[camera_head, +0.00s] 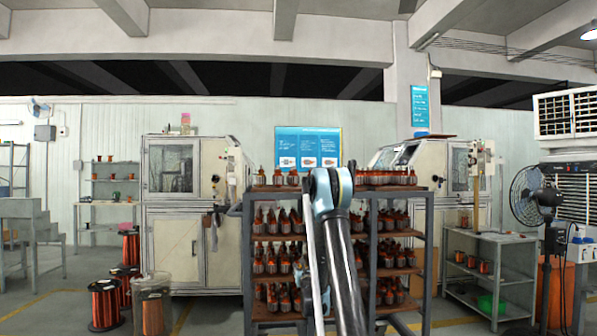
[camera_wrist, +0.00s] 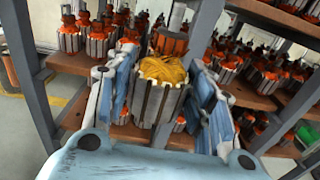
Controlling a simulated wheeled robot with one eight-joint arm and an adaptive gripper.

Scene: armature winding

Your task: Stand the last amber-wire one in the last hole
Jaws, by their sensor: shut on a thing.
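My gripper (camera_wrist: 157,100) is shut on an armature with amber wire (camera_wrist: 162,70), seen in the wrist view. The fingers press its grey slotted body from both sides, and its orange collar and pale shaft point up, slightly tilted. It is in front of a rack (camera_head: 427,255) whose brown shelves hold many armatures with orange tops. In the head view my arm's joint and link cover the middle of the rack, and the gripper and held armature are hidden there. No empty hole can be made out in either view.
Rows of armatures (camera_wrist: 97,42) stand close behind the held one. Dark rack posts rise left and right of it in the wrist view. Copper wire spools (camera_head: 104,305) stand on the floor at left. A fan (camera_head: 540,195) stands at right.

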